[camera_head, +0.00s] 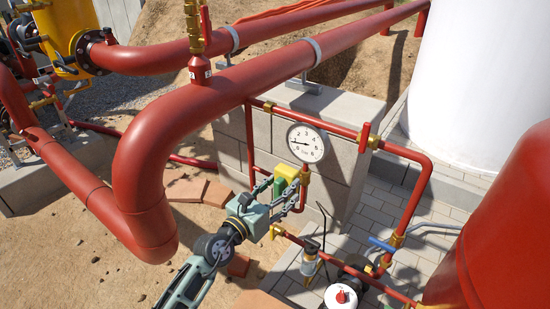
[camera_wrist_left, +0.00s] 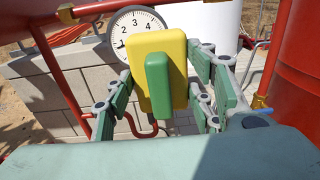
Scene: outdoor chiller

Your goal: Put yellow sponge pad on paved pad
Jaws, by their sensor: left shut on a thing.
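The yellow sponge pad (camera_head: 287,172) has a green grip on its back and is held up in front of the pressure gauge, beside the red pipes. In the left wrist view the sponge pad (camera_wrist_left: 173,47) stands upright between the fingers. My left gripper (camera_head: 277,184) is shut on it; the fingers (camera_wrist_left: 163,85) lie at its two sides. The paved pad (camera_head: 367,217) of grey blocks lies lower down and to the right, partly hidden by pipes. My right gripper is out of view.
A white-faced gauge (camera_head: 307,143) sits just behind the sponge. Thick red pipes (camera_head: 165,125) cross the left. A grey block wall (camera_head: 335,110) stands behind. A blue-handled valve (camera_head: 383,245), a white-and-red item (camera_head: 341,297) and a red tank (camera_head: 505,240) crowd the lower right.

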